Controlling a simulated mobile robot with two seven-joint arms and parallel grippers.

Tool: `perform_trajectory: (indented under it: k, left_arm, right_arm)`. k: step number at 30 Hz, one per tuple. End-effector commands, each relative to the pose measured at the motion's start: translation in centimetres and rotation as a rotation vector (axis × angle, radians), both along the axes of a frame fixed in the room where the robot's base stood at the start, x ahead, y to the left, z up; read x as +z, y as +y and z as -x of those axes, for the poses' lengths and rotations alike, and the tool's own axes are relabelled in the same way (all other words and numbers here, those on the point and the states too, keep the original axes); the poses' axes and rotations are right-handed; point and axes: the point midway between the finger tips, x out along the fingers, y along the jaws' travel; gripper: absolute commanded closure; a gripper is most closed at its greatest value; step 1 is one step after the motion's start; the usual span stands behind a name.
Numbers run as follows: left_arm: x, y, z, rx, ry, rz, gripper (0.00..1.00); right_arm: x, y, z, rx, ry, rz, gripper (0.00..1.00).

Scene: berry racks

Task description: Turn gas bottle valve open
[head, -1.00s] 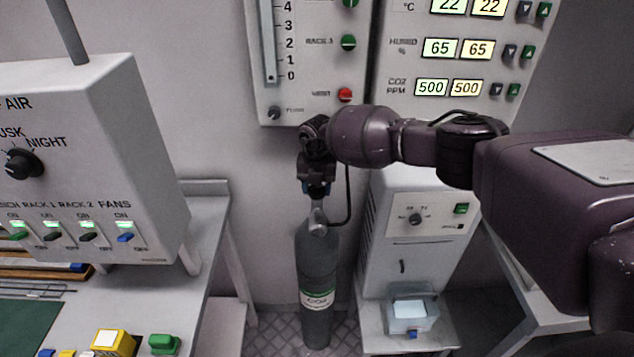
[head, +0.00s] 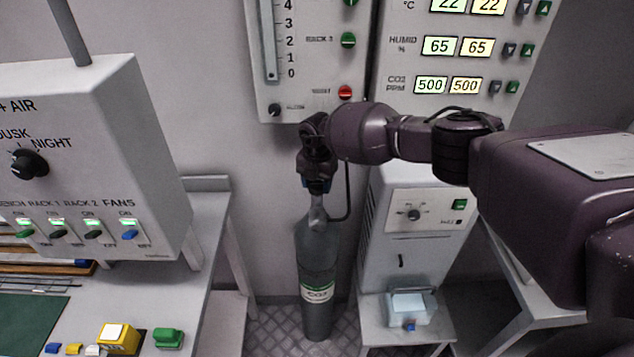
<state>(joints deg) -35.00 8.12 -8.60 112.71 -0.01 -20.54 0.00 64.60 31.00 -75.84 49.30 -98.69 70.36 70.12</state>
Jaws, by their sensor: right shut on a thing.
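The gas bottle (head: 317,265) is a tall dark grey cylinder with a green and white CO2 label, standing upright on the metal floor plate against the wall. My right gripper (head: 317,188) points down at the top of the bottle and is shut on the valve there. The valve handle is mostly hidden by the gripper. A pale metal valve fitting (head: 318,218) shows just below the fingers. A thin black hose runs beside it at the right. My left gripper is not in view.
A white cabinet (head: 408,255) stands just right of the bottle, with a small stand holding a pale blue container (head: 407,308). A bench (head: 205,215) and a switch box (head: 95,170) are at the left. A gauge panel (head: 300,100) hangs above.

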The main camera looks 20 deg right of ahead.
Motion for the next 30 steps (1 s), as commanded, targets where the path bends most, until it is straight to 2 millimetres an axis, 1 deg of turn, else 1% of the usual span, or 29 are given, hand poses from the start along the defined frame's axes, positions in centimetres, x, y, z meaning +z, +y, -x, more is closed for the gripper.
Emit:
perform_trajectory:
  k: [1,2,6,7,22,26,30]
  left_arm:
    - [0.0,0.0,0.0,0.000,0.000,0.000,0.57]
    - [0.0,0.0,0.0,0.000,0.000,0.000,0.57]
    - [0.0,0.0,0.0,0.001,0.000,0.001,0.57]
    - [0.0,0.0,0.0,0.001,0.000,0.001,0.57]
    - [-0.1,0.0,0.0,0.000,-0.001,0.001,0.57]
    - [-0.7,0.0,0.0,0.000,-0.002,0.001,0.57]
    - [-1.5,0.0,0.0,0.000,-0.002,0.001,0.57]
  right_arm:
    - [0.1,0.0,-0.1,-0.001,-0.002,0.000,0.74]
    - [0.1,0.0,-0.1,-0.001,-0.002,0.000,0.48]
    - [0.1,0.0,-0.1,0.000,-0.001,0.000,0.27]
    - [0.1,0.0,-0.1,0.000,-0.001,0.000,0.25]
    - [0.0,0.0,0.0,0.026,0.000,0.000,0.25]
    - [-0.1,0.0,0.0,0.100,0.000,0.000,0.25]
    - [-0.2,0.0,0.0,0.226,-0.001,0.001,0.25]
